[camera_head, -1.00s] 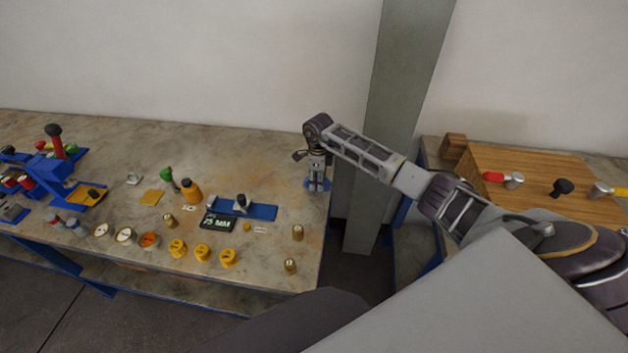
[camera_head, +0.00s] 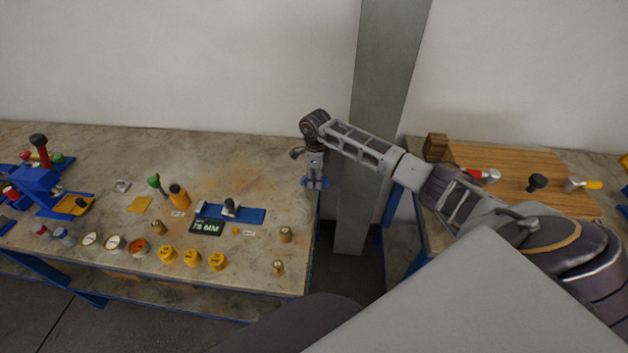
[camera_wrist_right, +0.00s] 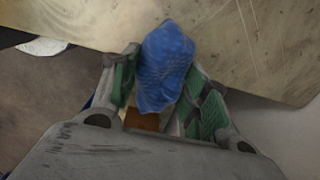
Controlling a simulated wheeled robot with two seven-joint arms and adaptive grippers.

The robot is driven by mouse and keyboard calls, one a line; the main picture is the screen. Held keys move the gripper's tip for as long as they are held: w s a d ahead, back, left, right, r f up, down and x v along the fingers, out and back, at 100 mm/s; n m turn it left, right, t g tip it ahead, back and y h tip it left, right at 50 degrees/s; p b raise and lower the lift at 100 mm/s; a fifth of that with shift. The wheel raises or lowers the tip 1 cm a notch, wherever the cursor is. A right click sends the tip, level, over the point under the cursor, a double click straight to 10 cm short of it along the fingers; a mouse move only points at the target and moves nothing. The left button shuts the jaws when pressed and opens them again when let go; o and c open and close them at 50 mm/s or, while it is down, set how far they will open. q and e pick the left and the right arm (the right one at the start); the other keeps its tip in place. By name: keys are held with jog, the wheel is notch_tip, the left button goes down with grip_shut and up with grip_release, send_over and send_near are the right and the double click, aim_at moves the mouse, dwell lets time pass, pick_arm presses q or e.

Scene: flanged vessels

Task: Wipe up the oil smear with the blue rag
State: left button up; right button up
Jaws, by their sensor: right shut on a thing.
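My right gripper (camera_head: 315,181) points down at the right edge of the left workbench (camera_head: 100,150). It is shut on the blue rag (camera_head: 322,184), of which only small blue bits show beside the fingers. In the right wrist view the blue rag (camera_wrist_right: 165,65) is bunched up between the green-padded fingers (camera_wrist_right: 160,100), with bare bench top beyond it. Whether the rag touches the bench I cannot tell. I cannot pick out the oil smear for sure; faint brownish stains mark the bench top behind the blue plate. My left gripper is not in view.
A blue plate (camera_head: 249,215), a dark "75 MM" display (camera_head: 207,228), yellow knobs (camera_head: 191,257) and brass pieces (camera_head: 286,235) stand left of the gripper. A grey-green column (camera_head: 380,120) and a second bench with a wooden board (camera_head: 500,170) are at right.

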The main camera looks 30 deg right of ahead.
jog(key=r, duration=0.1)
jog(key=r+p, duration=0.1)
jog(key=shift+d+r, duration=0.2)
jog(key=shift+r, duration=0.15)
jog(key=shift+a+r+p, duration=0.15)
jog(key=shift+r+p, duration=0.55)
jog(key=shift+r, duration=0.55)
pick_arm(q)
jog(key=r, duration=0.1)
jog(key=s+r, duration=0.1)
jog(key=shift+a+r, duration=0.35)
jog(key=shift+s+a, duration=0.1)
